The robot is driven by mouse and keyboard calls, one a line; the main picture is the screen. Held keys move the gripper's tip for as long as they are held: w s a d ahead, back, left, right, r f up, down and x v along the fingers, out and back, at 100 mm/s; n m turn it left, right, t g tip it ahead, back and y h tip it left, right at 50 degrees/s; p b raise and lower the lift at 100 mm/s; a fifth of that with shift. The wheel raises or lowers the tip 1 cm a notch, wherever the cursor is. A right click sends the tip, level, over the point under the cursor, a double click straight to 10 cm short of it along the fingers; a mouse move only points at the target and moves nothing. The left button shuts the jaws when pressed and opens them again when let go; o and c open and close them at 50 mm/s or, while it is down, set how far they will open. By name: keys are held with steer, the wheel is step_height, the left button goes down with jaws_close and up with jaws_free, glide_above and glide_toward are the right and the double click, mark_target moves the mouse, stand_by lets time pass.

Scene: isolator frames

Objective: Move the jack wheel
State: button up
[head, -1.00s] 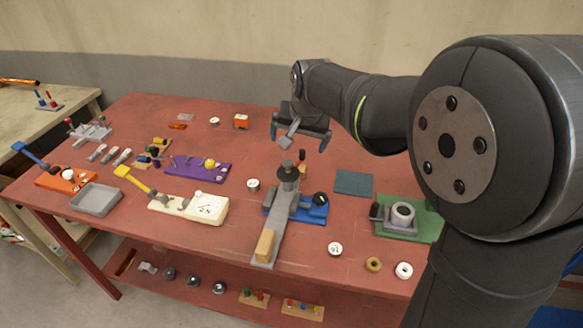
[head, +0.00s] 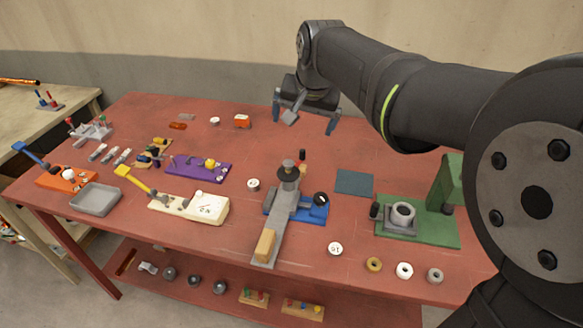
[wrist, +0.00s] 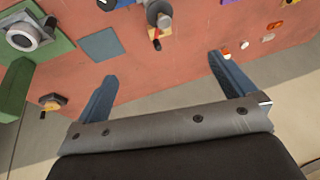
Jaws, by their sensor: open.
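A black round wheel (head: 320,199) sits at the right side of a blue-based fixture (head: 313,213) in the middle of the table; it looks like the jack wheel, but I cannot be sure. This fixture has a long grey bar (head: 276,226) and a dark upright post (head: 288,171) capped with a disc. My gripper (head: 303,115) is open and empty, above the back of the table, behind and apart from the fixture. In the wrist view, the two blue fingers of my gripper (wrist: 161,68) are spread wide, with nothing between them. The post (wrist: 159,14) shows at the top edge there.
A green fixture (head: 430,235) with a grey ring (head: 403,214) and an upright column stands at the right. A teal pad (head: 354,182) lies beside the blue fixture. A cream device (head: 208,208), purple block (head: 200,166) and grey tray (head: 96,199) are left. The back right is fairly clear.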

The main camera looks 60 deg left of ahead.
steer(key=shift+v, duration=0.95)
steer(key=c, duration=1.3)
steer(key=shift+f, duration=0.15)
steer(key=shift+c, duration=0.2)
steer(key=m+g+y, duration=0.7)
steer(key=m+y, duration=0.1)
steer(key=m, duration=1.5)
glide_toward(302, 159)
steer(key=shift+n, duration=0.3)
steer(key=x, duration=0.3)
steer(key=r+x, duration=0.1)
steer(key=x, duration=0.2)
steer(key=a+x, duration=0.1)
steer(key=x, duration=0.3)
steer(key=shift+w+d+r, duration=0.1)
steer(key=shift+w+r, duration=0.15)
steer(key=shift+r, duration=0.1)
steer(key=shift+c, duration=0.2)
